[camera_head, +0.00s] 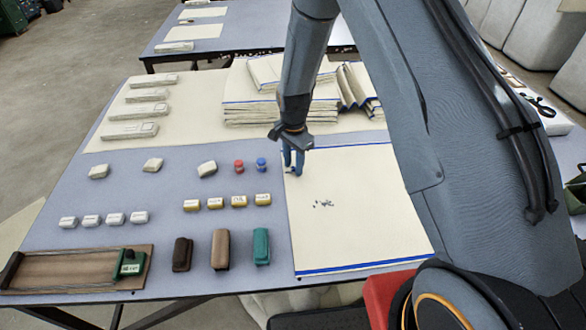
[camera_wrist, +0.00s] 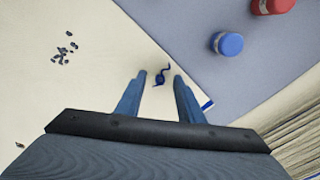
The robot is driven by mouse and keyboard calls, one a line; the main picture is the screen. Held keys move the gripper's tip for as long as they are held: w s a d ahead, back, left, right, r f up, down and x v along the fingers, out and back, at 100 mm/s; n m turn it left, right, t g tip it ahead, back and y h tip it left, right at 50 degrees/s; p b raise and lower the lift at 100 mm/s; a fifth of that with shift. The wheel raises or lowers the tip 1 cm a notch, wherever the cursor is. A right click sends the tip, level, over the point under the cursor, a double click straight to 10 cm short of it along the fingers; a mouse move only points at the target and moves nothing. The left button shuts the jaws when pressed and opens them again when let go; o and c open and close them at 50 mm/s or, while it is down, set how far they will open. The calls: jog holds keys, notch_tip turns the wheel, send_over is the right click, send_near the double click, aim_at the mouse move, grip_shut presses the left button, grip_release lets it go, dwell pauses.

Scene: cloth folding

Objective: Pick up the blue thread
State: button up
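The blue thread (camera_wrist: 161,75) is a small dark blue curl lying on the cream cloth. In the wrist view it lies just beyond my fingertips, roughly centred between them. My gripper (camera_wrist: 160,80) is open, with its two blue fingers apart and nothing between them. In the head view my gripper (camera_head: 293,172) hangs over the top left corner of the cream cloth (camera_head: 370,225), which has blue edge stripes. The thread is not clearly visible in the head view, being tiny near the fingers.
A blue spool (camera_head: 261,163) and a red spool (camera_head: 239,166) stand left of my gripper. Dark scraps (camera_head: 323,204) lie on the cloth. Stacked folded cloths (camera_head: 265,112) rise behind. Several small blocks and a wooden board (camera_head: 75,272) occupy the table's left side.

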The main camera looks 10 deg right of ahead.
grip_shut()
jog(key=shift+r, duration=0.15)
notch_tip(320, 180, up, 9)
jog(key=b, duration=0.3)
notch_tip(320, 180, up, 6)
jog(key=p, duration=0.4)
send_over(293, 166)
dwell(0.3)
jog(key=shift+d, duration=0.1)
